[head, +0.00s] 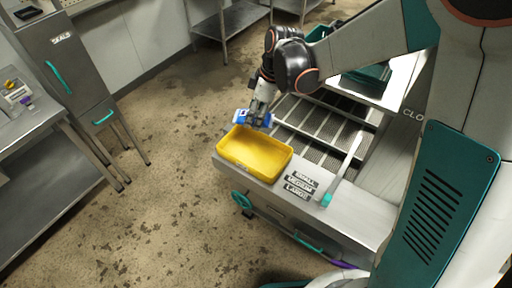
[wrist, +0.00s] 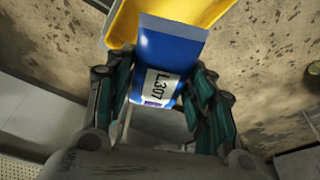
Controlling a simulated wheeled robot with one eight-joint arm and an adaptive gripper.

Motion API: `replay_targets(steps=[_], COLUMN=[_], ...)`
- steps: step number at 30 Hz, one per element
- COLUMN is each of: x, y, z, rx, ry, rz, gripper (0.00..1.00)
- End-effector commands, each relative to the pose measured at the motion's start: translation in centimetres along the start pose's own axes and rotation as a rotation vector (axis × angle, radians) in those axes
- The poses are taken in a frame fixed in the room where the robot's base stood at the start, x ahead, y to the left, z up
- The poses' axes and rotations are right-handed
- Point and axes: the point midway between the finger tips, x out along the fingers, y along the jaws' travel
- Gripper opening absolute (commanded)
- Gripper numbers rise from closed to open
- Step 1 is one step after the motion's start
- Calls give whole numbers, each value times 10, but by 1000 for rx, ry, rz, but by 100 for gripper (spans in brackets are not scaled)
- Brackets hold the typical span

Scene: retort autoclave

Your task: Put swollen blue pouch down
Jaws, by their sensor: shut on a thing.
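The swollen blue pouch (wrist: 168,50) has a white label reading L307 and is held between the two fingers of my gripper (wrist: 157,100). In the head view the pouch (head: 240,116) shows as a small blue patch at the fingertips of my gripper (head: 258,117), just beyond the yellow tray. The yellow tray (head: 228,158) sits on the near left corner of the steel bench and looks empty. In the wrist view part of the yellow tray (wrist: 122,24) shows behind the pouch. The gap between pouch and tray cannot be judged exactly.
Labels reading small, medium and large (head: 299,184) lie on the bench right of the tray. Perforated racks (head: 308,125) lie behind it. A teal crate (head: 366,82) stands at the back. A SEALS cabinet (head: 62,60) and a steel table (head: 40,135) stand left across open floor.

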Motion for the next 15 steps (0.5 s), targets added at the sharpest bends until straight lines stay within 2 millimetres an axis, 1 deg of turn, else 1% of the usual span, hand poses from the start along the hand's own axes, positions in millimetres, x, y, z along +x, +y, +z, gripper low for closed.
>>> replay_targets(steps=[1,9,12,15], x=[17,80,99,112], y=[1,1,1,1], z=[4,22,28,31], rx=[1,3,3,3], ry=[0,0,0,0], rz=[0,1,1,1], gripper=[24,24,24,24])
